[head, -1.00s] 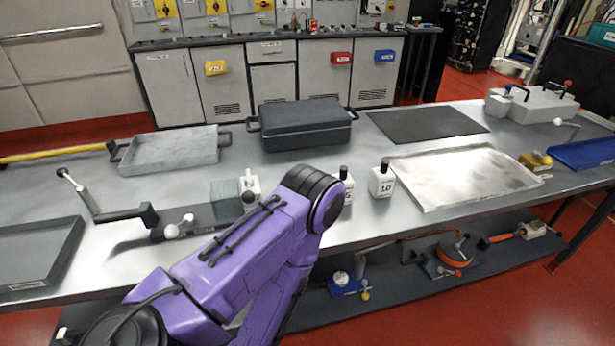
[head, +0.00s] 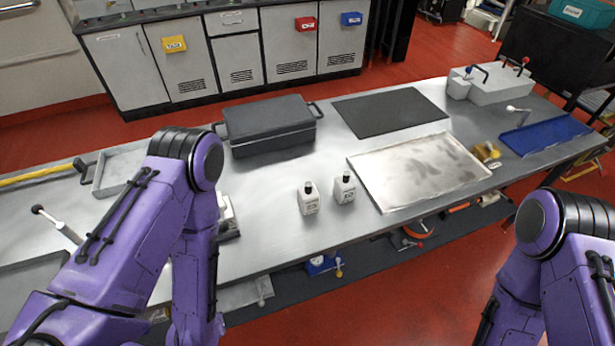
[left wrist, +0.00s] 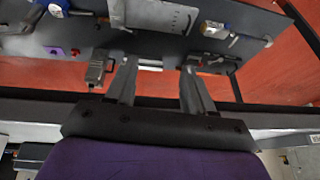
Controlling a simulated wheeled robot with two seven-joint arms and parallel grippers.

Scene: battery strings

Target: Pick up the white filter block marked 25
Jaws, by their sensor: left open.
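Two white blocks with black knobs stand upright on the steel bench in the head view: one on the left (head: 308,199) and one on the right (head: 344,188). Both carry dark marks on their front faces, too small for me to read surely now. My left arm crosses the left part of the head view, where its gripper does not show. In the left wrist view my left gripper (left wrist: 157,78) is open and empty, its fingers pointing at a grey shelf. No white block shows clearly between them. My right arm shows at the right, its gripper out of view.
A dark lidded case (head: 268,127) and a black mat (head: 388,112) lie behind the blocks. A stained metal tray (head: 365,172) lies to their right. A pale device (head: 229,212) is partly behind my left arm. The lower shelf (left wrist: 85,30) holds several tools.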

